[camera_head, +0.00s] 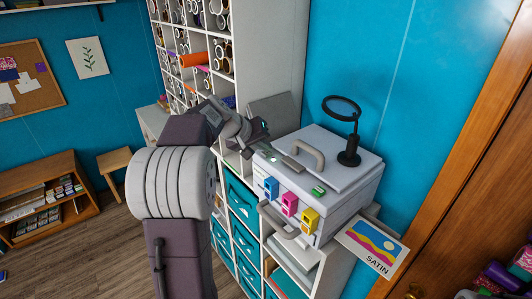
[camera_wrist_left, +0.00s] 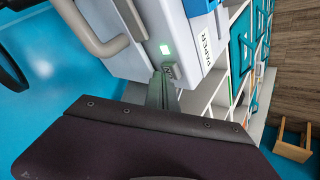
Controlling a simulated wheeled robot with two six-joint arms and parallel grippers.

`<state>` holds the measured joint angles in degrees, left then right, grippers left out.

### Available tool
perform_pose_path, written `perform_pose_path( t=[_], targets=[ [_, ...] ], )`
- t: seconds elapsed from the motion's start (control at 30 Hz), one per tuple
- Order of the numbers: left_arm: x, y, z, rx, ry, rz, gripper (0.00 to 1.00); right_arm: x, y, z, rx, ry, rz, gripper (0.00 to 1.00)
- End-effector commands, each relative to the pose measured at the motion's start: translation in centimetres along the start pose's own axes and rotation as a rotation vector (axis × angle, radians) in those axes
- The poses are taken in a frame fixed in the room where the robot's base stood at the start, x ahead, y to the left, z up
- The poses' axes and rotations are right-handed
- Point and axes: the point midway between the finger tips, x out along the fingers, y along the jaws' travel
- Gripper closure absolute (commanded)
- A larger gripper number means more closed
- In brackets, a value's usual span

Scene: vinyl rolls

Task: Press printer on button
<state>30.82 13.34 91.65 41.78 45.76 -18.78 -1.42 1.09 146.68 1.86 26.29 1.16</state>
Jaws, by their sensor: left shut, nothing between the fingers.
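The white printer (camera_head: 345,178) stands on a shelf unit, with a grey handle on its lid and blue, pink and yellow cartridges on its front. My left gripper (camera_wrist_left: 168,72) is shut and empty. My right gripper is not in view.
A black magnifier lamp (camera_head: 349,150) stands on the printer lid. A SATIN sheet (camera_head: 372,246) sticks out at the front right. A shelf of vinyl rolls (camera_head: 195,45) rises behind my left arm. Teal drawers (camera_head: 243,200) are below.

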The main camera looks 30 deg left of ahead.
Motion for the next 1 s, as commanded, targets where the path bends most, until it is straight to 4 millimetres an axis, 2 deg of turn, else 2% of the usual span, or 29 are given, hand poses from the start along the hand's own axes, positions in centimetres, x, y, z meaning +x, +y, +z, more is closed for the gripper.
perform_pose_path(
  t=[0.27, 0.53, 0.83, 1.0],
  targets=[
    [0.1, -0.1, 0.1, 0.000, -0.001, 0.000, 1.00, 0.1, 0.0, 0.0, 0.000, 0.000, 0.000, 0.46],
    [-1.0, 0.7, -0.8, 0.000, 0.000, 0.000, 1.00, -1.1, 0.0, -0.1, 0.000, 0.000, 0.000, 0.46],
    [-1.0, 0.7, -0.8, 0.000, 0.000, 0.000, 1.00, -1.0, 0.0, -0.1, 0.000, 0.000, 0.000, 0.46],
    [-2.0, 1.4, -1.5, 0.000, 0.001, 0.000, 1.00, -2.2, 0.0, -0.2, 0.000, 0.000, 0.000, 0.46]
  ],
)
